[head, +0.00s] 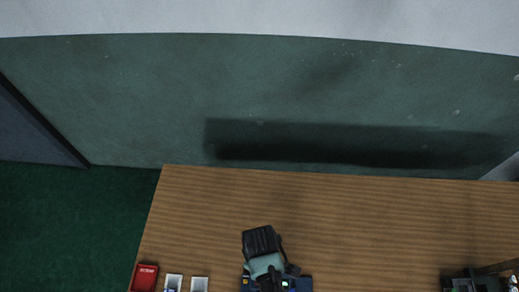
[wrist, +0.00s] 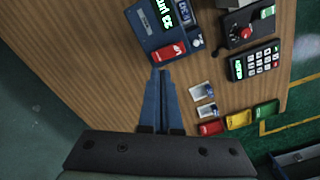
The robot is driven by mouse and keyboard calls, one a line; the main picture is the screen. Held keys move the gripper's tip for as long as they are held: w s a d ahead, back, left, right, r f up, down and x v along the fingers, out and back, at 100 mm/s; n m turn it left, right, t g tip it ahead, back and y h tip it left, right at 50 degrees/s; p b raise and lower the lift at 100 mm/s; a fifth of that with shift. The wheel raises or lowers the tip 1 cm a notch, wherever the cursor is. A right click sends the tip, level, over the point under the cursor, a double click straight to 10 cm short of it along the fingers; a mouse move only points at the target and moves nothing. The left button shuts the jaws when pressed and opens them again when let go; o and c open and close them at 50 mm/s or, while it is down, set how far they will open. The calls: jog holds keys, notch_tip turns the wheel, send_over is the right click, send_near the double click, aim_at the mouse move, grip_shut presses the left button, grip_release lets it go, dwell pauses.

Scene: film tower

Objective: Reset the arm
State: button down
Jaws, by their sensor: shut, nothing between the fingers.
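In the wrist view, my gripper (wrist: 161,73) points up the picture with its two blue-grey fingers together, and nothing shows between them. The fingertips are just below a blue device (wrist: 153,45) with a green display and a red button; whether they touch it I cannot tell. In the head view a dark and pale green part at the bottom centre looks like the end of my arm; the fingers cannot be made out there.
The wooden desk (head: 350,220) is bare across its back and middle. A red box (head: 145,278) is at its front left, next to small cards (head: 199,284). A yellow box (wrist: 237,120), a green box (wrist: 266,110) and a keypad (wrist: 257,62) also show. A green wall (head: 110,110) stands behind.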

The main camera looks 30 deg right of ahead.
jog(key=shift+w, duration=0.1)
dwell(0.3)
jog(key=w+a+r+m+t+h+b, duration=0.15)
jog(key=w+r+t+b, duration=0.7)
jog(key=w+r, duration=1.45)
jog(key=w+a+r+m+t, duration=0.15)
jog(key=r+t, duration=0.25)
jog(key=r, duration=0.5)
jog(key=w+a+r+t, duration=0.15)
jog(key=r+t, duration=0.25)
jog(key=r, duration=0.4)
jog(key=s+a+r+t+b, duration=0.1)
jog(key=s+r+t, duration=0.2)
jog(key=s+r, duration=0.2)
jog(key=s+a+r+m+t+y+b, duration=0.1)
jog(key=s+r+t, duration=0.3)
jog(key=r, duration=0.8)
jog(key=s+a+r+m+t+b, duration=0.1)
jog(key=s+a+r+t+b, duration=0.1)
jog(key=s+r, duration=0.4)
notch_tip(320, 180, up, 3)
jog(key=shift+s+a+r+t+b, duration=0.25)
jog(key=shift+a+t, duration=0.2)
jog(key=shift+t, duration=0.5)
